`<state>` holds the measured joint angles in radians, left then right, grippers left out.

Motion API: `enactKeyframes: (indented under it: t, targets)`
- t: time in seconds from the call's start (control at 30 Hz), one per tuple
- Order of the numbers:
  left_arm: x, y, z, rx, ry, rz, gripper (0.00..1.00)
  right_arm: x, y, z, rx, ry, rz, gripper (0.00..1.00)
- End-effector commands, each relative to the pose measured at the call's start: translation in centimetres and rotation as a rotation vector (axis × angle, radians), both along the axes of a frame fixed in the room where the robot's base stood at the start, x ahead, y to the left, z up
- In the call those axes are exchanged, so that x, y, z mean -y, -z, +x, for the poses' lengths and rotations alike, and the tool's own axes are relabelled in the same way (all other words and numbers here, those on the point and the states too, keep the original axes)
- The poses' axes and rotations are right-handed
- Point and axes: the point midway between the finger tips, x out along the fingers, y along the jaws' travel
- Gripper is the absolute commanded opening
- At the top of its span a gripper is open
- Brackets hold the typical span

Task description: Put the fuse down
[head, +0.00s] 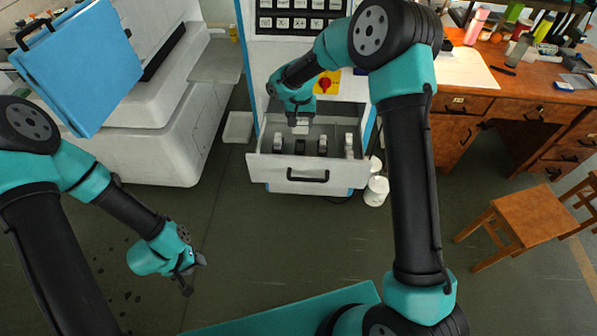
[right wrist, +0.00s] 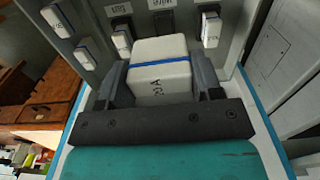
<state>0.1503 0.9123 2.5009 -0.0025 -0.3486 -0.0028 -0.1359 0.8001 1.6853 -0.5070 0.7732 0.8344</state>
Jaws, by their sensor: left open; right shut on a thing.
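The fuse (right wrist: 160,70) is a white block with a blue band and a dark printed marking. My right gripper (right wrist: 160,85) is shut on it, with a dark finger on each side. In the head view the fuse (head: 300,128) shows small and white below my right gripper (head: 299,118), over the open drawer (head: 310,182) of the cabinet. I cannot tell whether its lower end touches anything. My left gripper (head: 192,274) is open and empty above the floor at lower left.
Several other white fuses, one (right wrist: 211,30) close to the right finger, stand around the held one. Small labels (right wrist: 118,9) show behind them. A wooden desk (head: 520,90) and stool (head: 535,212) stand at right.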

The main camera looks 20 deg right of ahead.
Motion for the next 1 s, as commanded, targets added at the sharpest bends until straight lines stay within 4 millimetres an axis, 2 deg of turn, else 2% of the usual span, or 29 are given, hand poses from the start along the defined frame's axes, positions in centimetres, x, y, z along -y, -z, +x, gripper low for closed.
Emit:
enactKeyframes:
  t: [0.2,0.3,0.63,0.77,1.0]
  targets:
    - [0.0,0.0,0.0,0.000,0.000,0.000,0.42,-1.9,-2.3,-4.1,0.000,0.023,0.000,0.30]
    - [0.0,0.0,0.0,0.000,0.000,0.000,0.42,-2.2,-2.8,-5.1,0.000,0.032,0.000,0.30]
    - [0.0,0.0,0.0,0.000,0.000,0.000,0.42,-2.3,-2.7,-5.2,0.000,0.034,0.000,0.30]
    - [0.0,0.0,0.0,0.000,0.000,0.000,0.42,-2.2,-1.7,-5.2,-0.001,0.035,-0.001,0.30]
    - [0.0,0.0,0.0,0.000,0.000,0.000,0.42,-2.2,2.8,-5.2,-0.005,0.033,-0.002,0.30]
